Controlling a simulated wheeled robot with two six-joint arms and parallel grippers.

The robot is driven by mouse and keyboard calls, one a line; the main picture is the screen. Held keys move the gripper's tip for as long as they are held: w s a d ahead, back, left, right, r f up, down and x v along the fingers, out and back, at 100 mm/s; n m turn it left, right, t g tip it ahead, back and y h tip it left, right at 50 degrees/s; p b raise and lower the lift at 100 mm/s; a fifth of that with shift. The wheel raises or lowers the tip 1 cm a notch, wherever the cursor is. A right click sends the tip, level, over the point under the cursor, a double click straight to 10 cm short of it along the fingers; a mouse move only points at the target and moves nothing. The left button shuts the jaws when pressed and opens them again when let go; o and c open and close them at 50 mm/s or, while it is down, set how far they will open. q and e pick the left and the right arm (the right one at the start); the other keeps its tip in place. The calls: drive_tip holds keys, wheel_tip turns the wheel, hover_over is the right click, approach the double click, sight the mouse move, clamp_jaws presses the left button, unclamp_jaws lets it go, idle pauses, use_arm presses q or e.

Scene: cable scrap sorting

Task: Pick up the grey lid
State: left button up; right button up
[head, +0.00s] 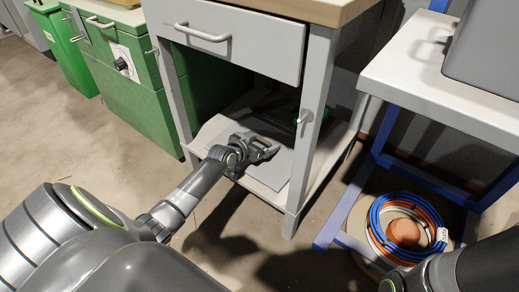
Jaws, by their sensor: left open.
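A flat grey panel, which looks like the grey lid (272,178), lies on the lower shelf under the workbench, near the shelf's front edge. My left gripper (270,149) is open and reaches into the bench opening, over the lid. It hides part of the lid, and I cannot tell whether it touches it. My right arm shows only in part at the lower right, and its gripper is out of view.
The drawer (240,45) is above my left gripper, and a bench leg (310,125) stands right of it. A green cabinet (125,95) is on the left. A blue and orange cable coil (435,226) lies under the right table (405,80). Floor in front is open.

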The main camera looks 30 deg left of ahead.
use_arm(q)
drive_tip(key=c, duration=0.8)
drive_tip(key=shift+c, duration=0.3)
drive_tip(key=shift+r, duration=0.15)
